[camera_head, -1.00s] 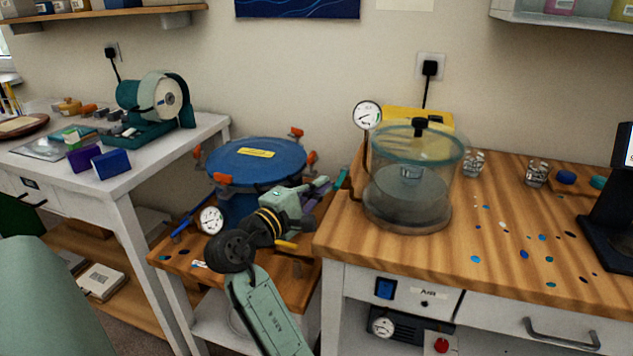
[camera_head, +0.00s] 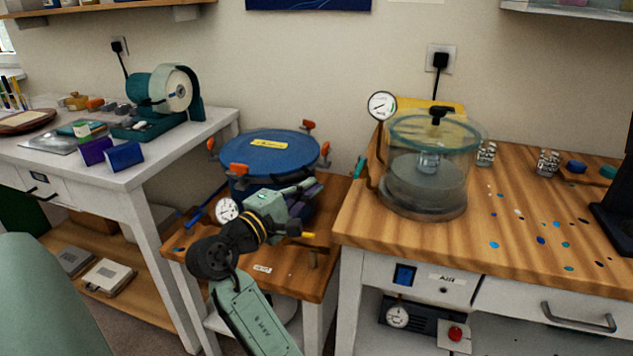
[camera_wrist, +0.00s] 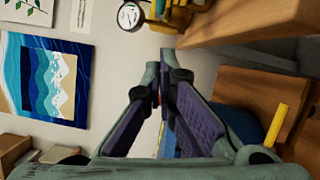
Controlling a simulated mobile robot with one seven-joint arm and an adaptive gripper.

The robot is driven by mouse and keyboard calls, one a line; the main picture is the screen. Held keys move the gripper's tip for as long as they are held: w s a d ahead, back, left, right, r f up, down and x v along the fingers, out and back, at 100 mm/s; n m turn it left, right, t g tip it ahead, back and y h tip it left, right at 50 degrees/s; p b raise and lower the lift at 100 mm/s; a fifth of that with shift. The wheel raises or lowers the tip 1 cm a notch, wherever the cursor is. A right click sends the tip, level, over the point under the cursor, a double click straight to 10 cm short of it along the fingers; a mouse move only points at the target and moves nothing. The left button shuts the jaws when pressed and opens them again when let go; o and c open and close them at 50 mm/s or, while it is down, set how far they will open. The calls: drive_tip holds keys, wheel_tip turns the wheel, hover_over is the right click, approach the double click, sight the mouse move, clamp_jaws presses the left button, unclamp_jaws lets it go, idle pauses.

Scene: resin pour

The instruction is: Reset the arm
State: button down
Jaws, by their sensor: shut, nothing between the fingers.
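My arm reaches up from the bottom of the head view. My gripper (camera_head: 311,188) is in front of the blue pressure pot on the low wooden bench, pointing to the right and away. In the wrist view my gripper's fingers (camera_wrist: 165,75) converge at the tips, shut with nothing between them. The blue pot (camera_head: 268,157), with orange clamps and a yellow label on its lid, is partly hidden behind my gripper.
A glass vacuum chamber (camera_head: 425,170) with a gauge (camera_head: 382,105) stands on the wooden-topped bench (camera_head: 520,260) at right. A white table (camera_head: 150,172) with a teal grinder (camera_head: 165,100) stands at left. A blue wave picture (camera_wrist: 45,90) hangs on the wall.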

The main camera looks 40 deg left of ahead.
drive_tip(key=shift+s+d+b, duration=0.15)
drive_tip(key=shift+s+d, duration=0.05)
drive_tip(key=shift+s, duration=0.95)
drive_tip(key=shift+s+d+b, duration=0.15)
drive_tip(key=shift+s+d, duration=0.05)
drive_tip(key=shift+s, duration=0.9)
